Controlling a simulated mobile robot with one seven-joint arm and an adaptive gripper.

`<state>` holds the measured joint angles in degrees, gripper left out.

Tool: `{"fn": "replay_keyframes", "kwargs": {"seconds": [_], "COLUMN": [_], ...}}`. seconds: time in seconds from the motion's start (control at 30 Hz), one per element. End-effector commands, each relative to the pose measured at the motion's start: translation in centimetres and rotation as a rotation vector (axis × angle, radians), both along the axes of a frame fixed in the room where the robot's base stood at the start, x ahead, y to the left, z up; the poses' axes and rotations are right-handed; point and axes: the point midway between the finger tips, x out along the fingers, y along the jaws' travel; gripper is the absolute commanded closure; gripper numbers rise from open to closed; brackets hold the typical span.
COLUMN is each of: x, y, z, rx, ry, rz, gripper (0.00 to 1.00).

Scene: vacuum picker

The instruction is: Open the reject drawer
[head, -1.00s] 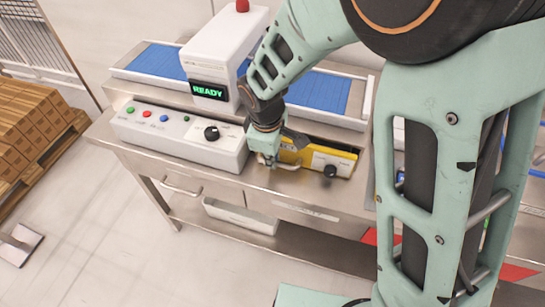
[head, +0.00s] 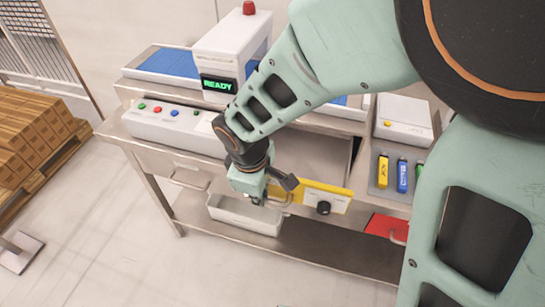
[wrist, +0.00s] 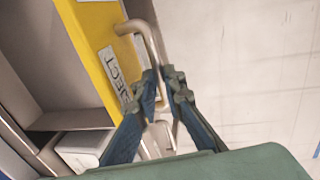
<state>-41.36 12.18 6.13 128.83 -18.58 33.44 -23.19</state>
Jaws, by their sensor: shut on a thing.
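The reject drawer has a yellow front (head: 335,197) with a dark round knob (head: 323,208). It stands pulled out from the bench, with a grey interior (head: 312,160) showing behind it. In the wrist view its yellow front (wrist: 88,40) carries a white label (wrist: 115,72), partly hidden, ending in "JECT". A grey bar handle (wrist: 150,38) sticks out from the front. My gripper (wrist: 164,88) is shut on this handle. In the head view my gripper (head: 262,200) is at the left end of the yellow front, and my arm hides part of the drawer.
The bench has a control panel (head: 160,122) at left and a machine with a READY display (head: 217,84). A white tray (head: 240,214) sits on the lower shelf.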

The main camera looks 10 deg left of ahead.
Motion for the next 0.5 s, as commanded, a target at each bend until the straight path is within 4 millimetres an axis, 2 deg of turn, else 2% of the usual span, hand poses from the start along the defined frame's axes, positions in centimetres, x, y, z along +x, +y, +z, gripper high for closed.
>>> {"fn": "replay_keyframes", "kwargs": {"seconds": [0.1,0.2,0.5], "x": [-1.6,-2.4,-2.9], "y": [0.2,0.2,0.3], "z": [-0.1,0.0,0.0], "rx": [0.001,0.001,0.0], "ry": [-0.001,-0.001,0.0], "rz": [0.003,0.001,0.0], "gripper": [1.0,1.0,1.0]}}
